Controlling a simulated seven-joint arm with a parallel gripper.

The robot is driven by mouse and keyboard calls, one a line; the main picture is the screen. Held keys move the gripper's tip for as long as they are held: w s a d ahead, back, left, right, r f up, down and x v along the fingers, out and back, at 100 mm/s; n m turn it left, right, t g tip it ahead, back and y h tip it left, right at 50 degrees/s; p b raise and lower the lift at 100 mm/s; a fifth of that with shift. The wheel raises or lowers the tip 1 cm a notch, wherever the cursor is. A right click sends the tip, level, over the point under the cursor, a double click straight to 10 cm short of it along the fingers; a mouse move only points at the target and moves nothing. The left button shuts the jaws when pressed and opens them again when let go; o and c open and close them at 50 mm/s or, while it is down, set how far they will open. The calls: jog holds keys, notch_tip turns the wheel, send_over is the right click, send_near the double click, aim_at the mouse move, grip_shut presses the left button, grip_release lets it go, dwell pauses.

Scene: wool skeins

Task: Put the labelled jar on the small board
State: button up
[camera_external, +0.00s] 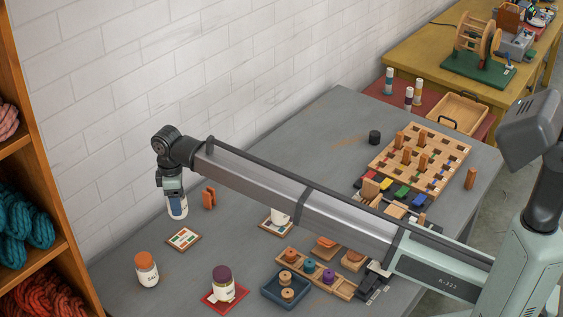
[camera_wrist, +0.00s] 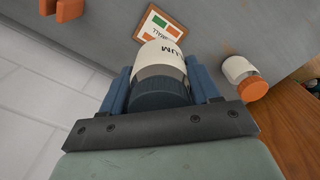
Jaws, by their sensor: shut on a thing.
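My gripper (camera_external: 173,186) is shut on a labelled jar (camera_external: 178,208) with a dark blue lid and holds it upright, apparently above the table. A small board (camera_external: 183,238) with a wooden edge and green and orange swatches lies on the table, just below and right of the held jar in the external view. The board (camera_wrist: 152,22) also shows beyond the jar in the wrist view, which partly hides it.
An orange-lidded jar (camera_external: 147,272) stands in front of the board. A purple-lidded jar (camera_external: 222,280) stands on a red mat (camera_external: 209,301). An orange-brown wooden piece (camera_external: 209,198) is behind the board. A shelf of wool (camera_external: 40,150) borders the left; a brick wall is behind.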

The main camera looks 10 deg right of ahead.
jog(key=shift+f, duration=4.8)
jog(key=shift+f, duration=0.1)
jog(key=o, duration=1.2)
notch_tip(320, 180, up, 12)
jog(key=shift+r, duration=0.1)
